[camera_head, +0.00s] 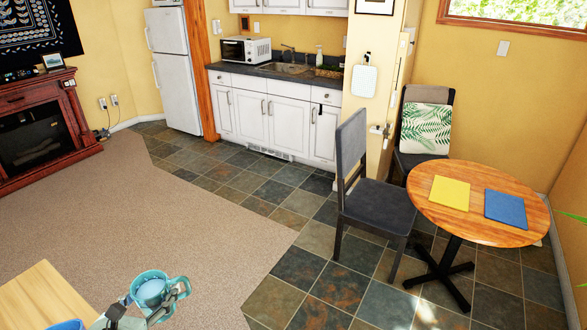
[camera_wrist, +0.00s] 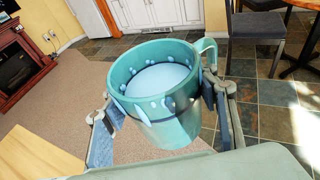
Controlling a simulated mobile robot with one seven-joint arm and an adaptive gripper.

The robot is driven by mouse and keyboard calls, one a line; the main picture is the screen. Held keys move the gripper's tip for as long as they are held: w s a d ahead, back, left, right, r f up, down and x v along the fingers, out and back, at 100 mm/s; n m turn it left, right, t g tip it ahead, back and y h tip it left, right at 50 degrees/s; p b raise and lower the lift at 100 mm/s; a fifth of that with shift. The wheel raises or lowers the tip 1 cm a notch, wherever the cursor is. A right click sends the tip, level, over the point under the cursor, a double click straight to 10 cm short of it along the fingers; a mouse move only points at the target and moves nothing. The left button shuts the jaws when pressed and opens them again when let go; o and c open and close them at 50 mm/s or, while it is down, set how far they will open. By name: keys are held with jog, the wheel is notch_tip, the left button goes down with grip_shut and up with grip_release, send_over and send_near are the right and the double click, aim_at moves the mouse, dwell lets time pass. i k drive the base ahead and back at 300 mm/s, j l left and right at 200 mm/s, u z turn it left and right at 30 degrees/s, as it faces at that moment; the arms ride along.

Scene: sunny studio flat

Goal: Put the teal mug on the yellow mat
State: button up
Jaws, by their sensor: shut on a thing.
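The teal mug (camera_head: 152,290) is held up in my gripper (camera_head: 153,303) at the bottom of the head view, above the carpet. In the wrist view the mug (camera_wrist: 155,95) sits between the two fingers of my gripper (camera_wrist: 160,110), with its handle at the upper right. It has pale raised dots and a pale inside, and it looks roughly upright. The yellow mat (camera_head: 450,193) lies flat on the round wooden table (camera_head: 430,208) at the right of the head view, well apart from my gripper. Nothing stands on the mat.
A blue mat (camera_head: 506,208) lies right of the yellow one. A dark chair (camera_head: 375,203) stands left of the table, and another with a leafy cushion (camera_head: 425,128) behind it. A light wooden surface (camera_head: 40,300) is at the lower left.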

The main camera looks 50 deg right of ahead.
aim_at(449, 188)
jog(key=l+z, duration=0.1)
jog(key=z, duration=0.65)
jog(key=i+l+z, duration=0.1)
jog(key=l+z, duration=0.25)
jog(key=i+l+z, duration=0.1)
jog(key=z, duration=0.25)
jog(key=i+l+z, duration=0.6)
jog(key=i+l, duration=0.65)
jog(key=i, duration=0.15)
